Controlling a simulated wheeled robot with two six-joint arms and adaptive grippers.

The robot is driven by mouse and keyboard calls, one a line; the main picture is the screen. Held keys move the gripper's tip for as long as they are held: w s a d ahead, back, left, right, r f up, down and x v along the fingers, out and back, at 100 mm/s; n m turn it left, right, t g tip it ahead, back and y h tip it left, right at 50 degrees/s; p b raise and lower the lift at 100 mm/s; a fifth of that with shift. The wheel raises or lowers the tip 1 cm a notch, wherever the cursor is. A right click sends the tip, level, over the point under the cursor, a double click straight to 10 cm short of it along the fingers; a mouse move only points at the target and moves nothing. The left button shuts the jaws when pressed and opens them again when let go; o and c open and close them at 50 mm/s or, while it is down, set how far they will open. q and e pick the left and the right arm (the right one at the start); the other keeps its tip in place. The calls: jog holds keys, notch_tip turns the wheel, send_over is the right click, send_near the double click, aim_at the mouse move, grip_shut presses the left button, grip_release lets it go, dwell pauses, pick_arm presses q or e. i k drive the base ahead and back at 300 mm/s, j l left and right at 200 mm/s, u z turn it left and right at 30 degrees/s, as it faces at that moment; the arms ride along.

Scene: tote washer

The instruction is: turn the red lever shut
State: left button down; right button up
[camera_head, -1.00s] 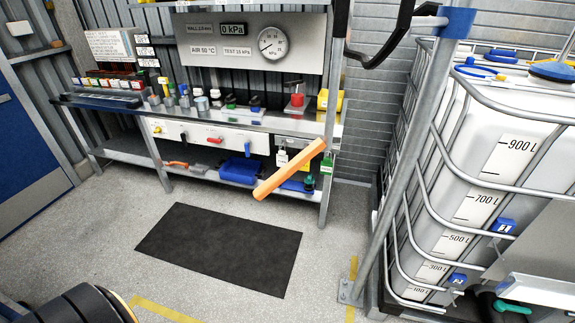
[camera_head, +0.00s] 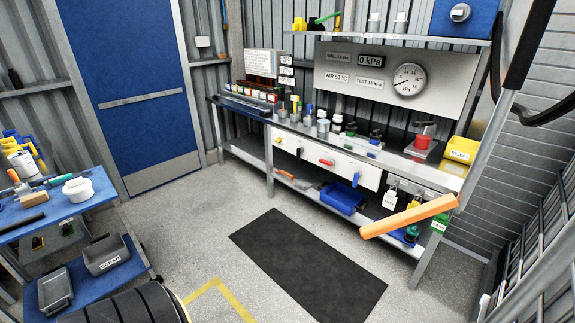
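A small red lever (camera_head: 326,162) sits on the white front panel (camera_head: 312,155) under the top of the steel bench. It lies close to horizontal, tilted slightly. It is small at this distance, so I cannot tell whether its valve is open or shut. A blue lever (camera_head: 356,179) hangs down to its right on the same panel, and a small yellow one (camera_head: 278,139) is at its left. Neither of my grippers is in view, and nothing touches the red lever.
An orange bar (camera_head: 410,216) sticks out from the bench's right post, in front of its right end. A dark mat (camera_head: 305,265) lies before the bench. A blue cart (camera_head: 60,205) stands left, near a blue door (camera_head: 125,80). Grey floor between is clear.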

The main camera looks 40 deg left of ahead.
aim_at(331, 164)
jog(key=u, duration=1.1)
